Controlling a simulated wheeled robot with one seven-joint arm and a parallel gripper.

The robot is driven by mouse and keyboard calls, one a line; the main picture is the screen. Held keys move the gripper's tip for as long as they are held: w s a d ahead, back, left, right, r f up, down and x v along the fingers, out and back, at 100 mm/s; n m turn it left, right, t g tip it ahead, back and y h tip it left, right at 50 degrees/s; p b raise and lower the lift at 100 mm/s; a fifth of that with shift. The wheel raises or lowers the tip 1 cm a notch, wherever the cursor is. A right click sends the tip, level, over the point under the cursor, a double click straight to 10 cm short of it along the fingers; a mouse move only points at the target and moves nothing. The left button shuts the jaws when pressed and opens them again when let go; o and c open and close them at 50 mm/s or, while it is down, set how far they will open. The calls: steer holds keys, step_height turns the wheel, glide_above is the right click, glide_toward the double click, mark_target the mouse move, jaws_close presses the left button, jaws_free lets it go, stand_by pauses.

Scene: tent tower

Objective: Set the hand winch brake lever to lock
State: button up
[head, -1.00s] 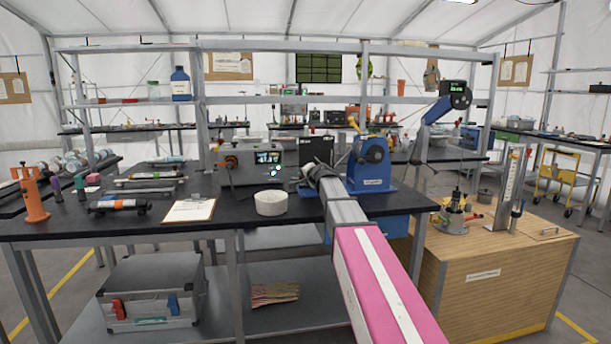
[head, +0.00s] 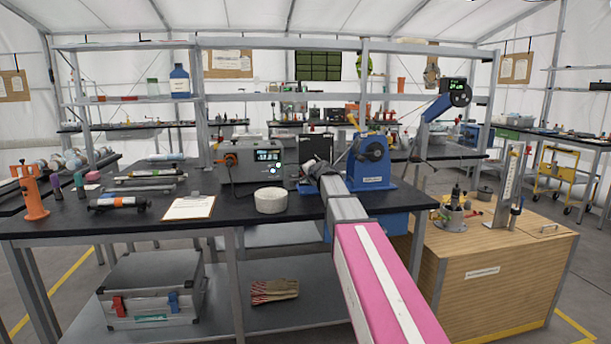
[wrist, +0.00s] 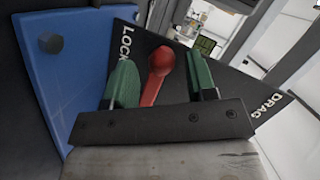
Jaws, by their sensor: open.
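The blue hand winch (head: 371,163) stands on the black bench, with a dark round drum and an orange-yellow part on top. In the wrist view its blue side (wrist: 50,75) is at the left, beside a dark plate marked LOCK at the left and DRAG at the right. The red brake lever (wrist: 161,62) stands between these words, closer to LOCK in this picture. My gripper (wrist: 162,82) is open, its green-padded fingers on either side of the lever with gaps showing. The lever's base is hidden behind the gripper body. In the head view my gripper (head: 322,172) is beside the winch.
A white round container (head: 270,200), a clipboard (head: 190,208) and a grey device with a lit screen (head: 252,166) are on the bench left of my arm. A wooden cabinet (head: 495,265) stands at the right.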

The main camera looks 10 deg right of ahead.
steer(key=v, duration=1)
steer(key=shift+f, duration=0.1)
